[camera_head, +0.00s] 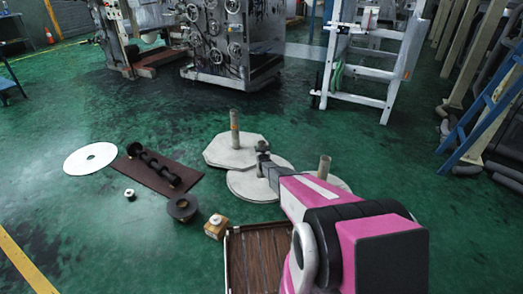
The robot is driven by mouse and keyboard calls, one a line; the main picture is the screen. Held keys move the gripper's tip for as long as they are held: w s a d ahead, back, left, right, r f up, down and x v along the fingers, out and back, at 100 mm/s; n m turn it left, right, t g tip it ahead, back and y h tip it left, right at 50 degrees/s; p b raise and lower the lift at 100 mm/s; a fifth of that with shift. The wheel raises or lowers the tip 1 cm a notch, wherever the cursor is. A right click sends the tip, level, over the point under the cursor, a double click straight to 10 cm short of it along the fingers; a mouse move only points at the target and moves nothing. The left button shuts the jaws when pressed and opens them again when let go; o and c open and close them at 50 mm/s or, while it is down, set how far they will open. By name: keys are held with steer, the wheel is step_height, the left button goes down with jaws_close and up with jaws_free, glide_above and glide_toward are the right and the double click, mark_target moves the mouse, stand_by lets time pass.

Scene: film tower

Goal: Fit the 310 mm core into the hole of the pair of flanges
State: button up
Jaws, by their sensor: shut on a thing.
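My gripper (262,149) is at the far end of my pink arm, above the middle pale grey plate (245,187). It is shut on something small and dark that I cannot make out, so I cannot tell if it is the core. An upright brownish tube (235,125) stands on the eight-sided grey plate (222,155) at the back left. A second upright tube (324,166) stands on another grey plate (340,184) at the right, partly behind my arm. I cannot tell which plates are the pair of flanges. My arm hides any hole in the middle plate.
A brown mat (135,172) carries a dark roller (153,166). A white disc (90,158), a dark ring (182,207), a small roll (130,194) and a box (216,226) lie nearby. A brown tray (229,262) is in front. Machines stand behind; a blue ladder (485,115) is right.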

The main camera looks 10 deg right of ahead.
steer(key=shift+f, duration=0.35)
steer(key=o, duration=1.5)
steer(key=shift+s, duration=0.1)
steer(key=s, duration=1)
steer(key=shift+s, duration=0.3)
steer(key=s+r+g, duration=0.7)
steer(key=s+r, duration=0.5)
steer(key=r, duration=0.1)
steer(key=s+r+g, duration=0.3)
steer(key=s+r, duration=0.3)
steer(key=s, duration=0.5)
steer(key=s+r+g, duration=0.4)
steer(key=s+r, duration=0.2)
steer(key=s, duration=0.6)
steer(key=s+r+g, duration=0.4)
steer(key=s+r, duration=0.2)
steer(key=s, duration=0.5)
steer(key=shift+s+r, duration=0.15)
steer(key=shift+r, duration=0.2)
